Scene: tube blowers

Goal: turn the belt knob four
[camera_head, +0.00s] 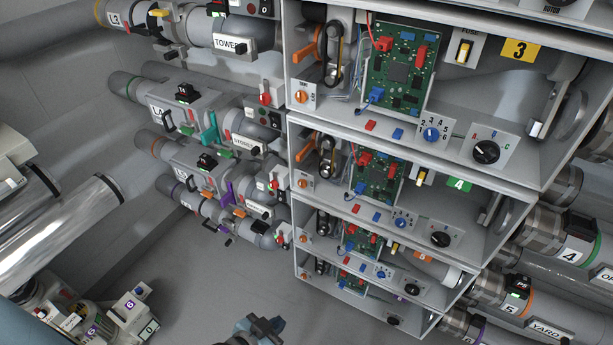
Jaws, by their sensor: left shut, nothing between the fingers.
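The stacked open-front cabinet has a bay with a green 4 label (459,184), second from the top. In that bay, a small orange knob (303,183) sits on a white plate at the left, by a dark belt loop (329,163). A blue dial (401,222) and a black dial (440,240) are on plates farther right. My left gripper (262,326) shows dark at the bottom edge, shut and empty, below the cabinet and apart from the orange knob. My right gripper is not in view.
The bay above has a yellow 3 label (520,49) and its own orange knob (301,96). Pipe assemblies with levers (210,127) stand close left of the cabinet. Clear grey space (235,285) lies between the cabinet and the lower-left equipment (130,312).

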